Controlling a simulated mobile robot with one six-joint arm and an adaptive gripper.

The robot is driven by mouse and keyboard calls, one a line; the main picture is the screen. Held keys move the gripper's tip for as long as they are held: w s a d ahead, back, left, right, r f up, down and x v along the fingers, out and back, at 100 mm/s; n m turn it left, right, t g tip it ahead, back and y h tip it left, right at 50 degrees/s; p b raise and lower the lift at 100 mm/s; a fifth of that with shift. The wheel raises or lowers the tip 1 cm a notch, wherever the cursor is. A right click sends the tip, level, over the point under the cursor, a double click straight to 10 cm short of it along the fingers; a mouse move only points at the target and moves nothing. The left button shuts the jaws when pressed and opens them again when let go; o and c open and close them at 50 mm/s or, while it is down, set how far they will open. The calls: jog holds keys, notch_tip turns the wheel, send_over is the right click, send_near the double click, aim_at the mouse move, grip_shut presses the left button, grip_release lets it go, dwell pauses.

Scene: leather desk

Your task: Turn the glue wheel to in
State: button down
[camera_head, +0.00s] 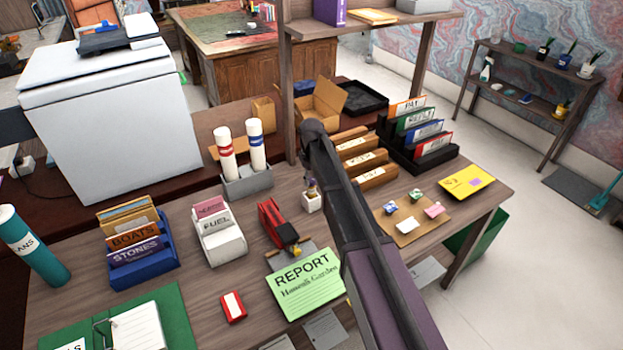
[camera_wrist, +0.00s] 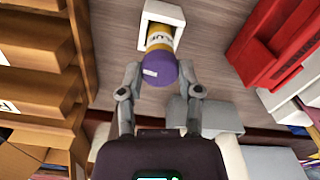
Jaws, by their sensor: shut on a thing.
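The glue stick (camera_wrist: 160,40) has a yellow body with partly readable lettering and a purple wheel (camera_wrist: 158,70) at its end. It sits in a square white holder (camera_wrist: 177,13) in the wrist view. My gripper (camera_wrist: 159,78) has one finger on each side of the purple wheel and is shut on it. In the head view the small white holder (camera_head: 312,203) stands on the desk just left of my arm, with part of the glue stick (camera_head: 312,186) above it. My arm hides much of the gripper there. I cannot read the wheel's setting.
A red stapler-like item (camera_head: 272,222) lies left of the holder. Wooden labelled drawers (camera_head: 362,157) stand close on its right. A grey stand (camera_head: 246,181) with two capped tubes is behind left. A green report sheet (camera_head: 305,285) lies in front.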

jog(key=m, duration=0.4)
jog(key=shift+m, duration=0.3)
jog(key=m, duration=0.3)
jog(key=shift+m, duration=0.3)
jog(key=m, duration=0.4)
jog(key=shift+m, duration=2.2)
jog(key=shift+c, duration=1.3)
grip_release()
